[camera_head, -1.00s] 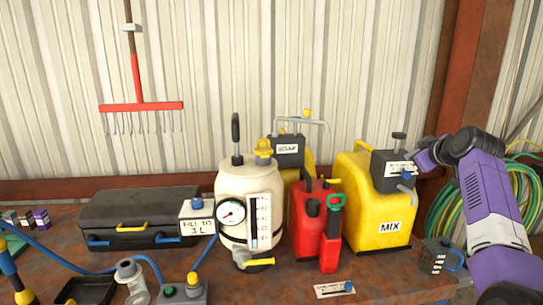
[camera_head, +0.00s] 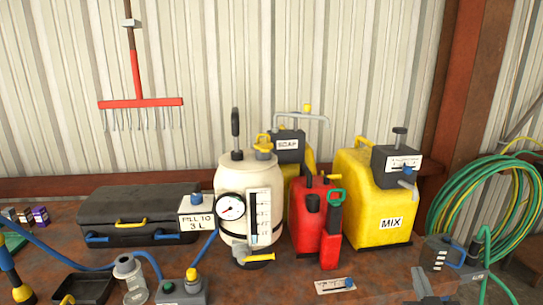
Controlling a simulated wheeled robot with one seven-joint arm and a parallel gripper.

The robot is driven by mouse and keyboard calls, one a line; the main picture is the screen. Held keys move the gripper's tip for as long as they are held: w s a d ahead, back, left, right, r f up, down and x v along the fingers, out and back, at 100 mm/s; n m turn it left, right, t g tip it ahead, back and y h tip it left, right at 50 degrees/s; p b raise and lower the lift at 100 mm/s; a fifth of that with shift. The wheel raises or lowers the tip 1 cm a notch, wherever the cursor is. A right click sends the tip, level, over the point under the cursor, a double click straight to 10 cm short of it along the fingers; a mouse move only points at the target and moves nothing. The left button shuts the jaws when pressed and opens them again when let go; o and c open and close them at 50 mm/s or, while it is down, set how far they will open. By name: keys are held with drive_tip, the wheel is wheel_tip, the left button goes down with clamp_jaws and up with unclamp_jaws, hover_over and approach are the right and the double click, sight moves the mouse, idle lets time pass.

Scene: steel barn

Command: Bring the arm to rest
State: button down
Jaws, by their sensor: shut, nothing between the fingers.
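The yellow jug marked MIX (camera_head: 368,205) stands upright at the right with a dark dosing head (camera_head: 396,165) on top. Nothing of mine touches it.
A cream tank with a gauge (camera_head: 249,190), a red can (camera_head: 318,235) and a yellow SOAP jug (camera_head: 290,150) stand mid-bench. A black case (camera_head: 130,215) lies left. A grey box (camera_head: 447,255) and coiled green hose (camera_head: 500,205) are right. A red rake (camera_head: 140,103) hangs behind.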

drive_tip(key=s+a+f+g+y+b, duration=0.1)
drive_tip(key=s+a, duration=0.4)
drive_tip(key=s, duration=1)
drive_tip(key=s+a+f+g+y+b, duration=0.1)
drive_tip(key=s+a+f, duration=0.2)
drive_tip(key=s, duration=1.3)
drive_tip(key=s+a+f+g+y, duration=0.1)
drive_tip(key=s+a, duration=0.6)
drive_tip(key=s, duration=0.8)
drive_tip(key=shift+s+f+y+b, duration=0.4)
drive_tip(key=shift+f+y, duration=0.2)
drive_tip(key=shift+f, duration=0.1)
